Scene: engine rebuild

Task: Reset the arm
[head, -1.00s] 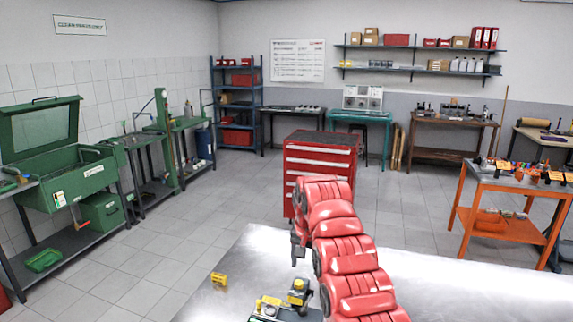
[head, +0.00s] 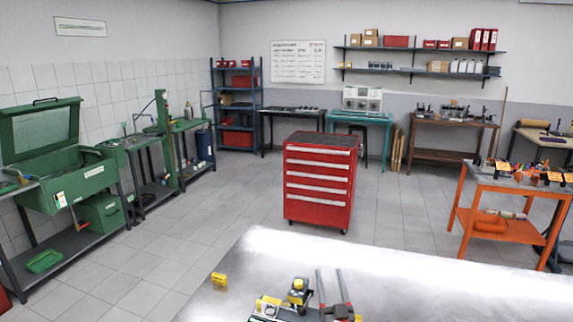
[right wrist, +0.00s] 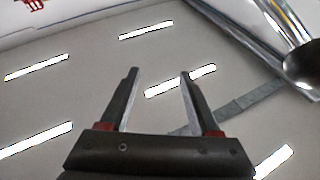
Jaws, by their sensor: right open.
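My right gripper (head: 329,272) shows at the bottom middle of the head view, its two fingers pointing up beside a small black-and-yellow device (head: 298,292). In the right wrist view the gripper (right wrist: 159,73) is open, with nothing between its fingers. Behind the fingers, that view shows a pale surface with bright strips, which looks like the ceiling with its lights. My left gripper is not in view.
A bright metal table (head: 420,285) fills the lower front, its right part bare. A small yellow block (head: 219,280) lies at its left. Beyond stand a red tool cabinet (head: 319,185), an orange cart (head: 490,232) and a green parts washer (head: 65,180).

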